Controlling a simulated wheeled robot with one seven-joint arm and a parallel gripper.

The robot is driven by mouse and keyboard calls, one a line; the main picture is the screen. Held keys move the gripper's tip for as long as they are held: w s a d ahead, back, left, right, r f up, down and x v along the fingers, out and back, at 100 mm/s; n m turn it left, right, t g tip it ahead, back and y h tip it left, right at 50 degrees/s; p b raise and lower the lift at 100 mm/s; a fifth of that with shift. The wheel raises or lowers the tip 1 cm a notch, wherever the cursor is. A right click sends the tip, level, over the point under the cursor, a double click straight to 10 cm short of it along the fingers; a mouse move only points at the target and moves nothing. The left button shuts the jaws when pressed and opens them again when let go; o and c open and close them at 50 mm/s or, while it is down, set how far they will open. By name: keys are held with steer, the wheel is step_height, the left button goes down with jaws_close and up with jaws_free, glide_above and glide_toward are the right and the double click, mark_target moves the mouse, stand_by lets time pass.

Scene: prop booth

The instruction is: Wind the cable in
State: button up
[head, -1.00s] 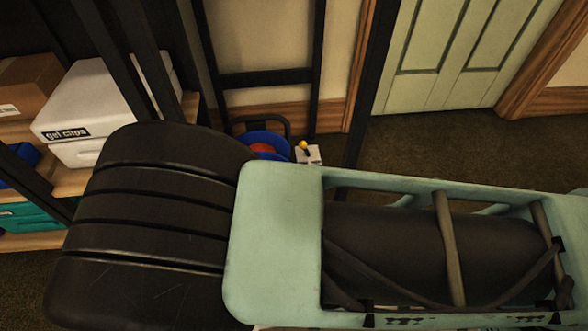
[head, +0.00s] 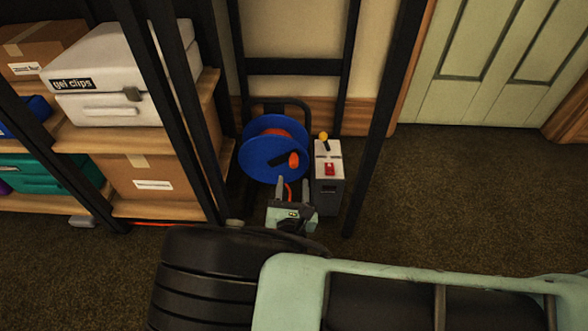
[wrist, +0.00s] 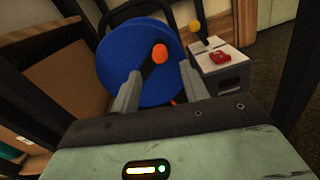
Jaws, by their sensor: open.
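A blue cable reel (head: 258,157) stands on the floor at the back, in a black frame. Orange cable shows at its hub. A black crank with an orange knob (head: 293,159) is on its face. An orange cable (head: 155,224) lies along the floor by the shelf's foot, and a short orange piece shows below the reel. My gripper (head: 292,183) is open and empty in front of the reel. In the wrist view the orange knob (wrist: 159,53) appears beyond and between my fingertips (wrist: 160,73), apparently not touched.
A grey box (head: 328,190) with a yellow-topped lever (head: 323,137) and a red switch (head: 329,169) stands right of the reel. Dark uprights (head: 385,110) flank them. A shelf with boxes (head: 120,80) is at left. Carpet at right is clear.

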mark_target(294, 166)
steer(key=w+b, duration=0.2)
steer(key=w, duration=0.4)
steer(key=shift+w+d+f+b, duration=0.1)
steer(key=shift+w+f+b, duration=0.1)
steer(key=shift+b, duration=0.15)
steer(key=shift+w+r+b, duration=0.2)
steer(key=shift+w+b, duration=0.1)
steer(key=shift+w, duration=0.5)
jaws_close()
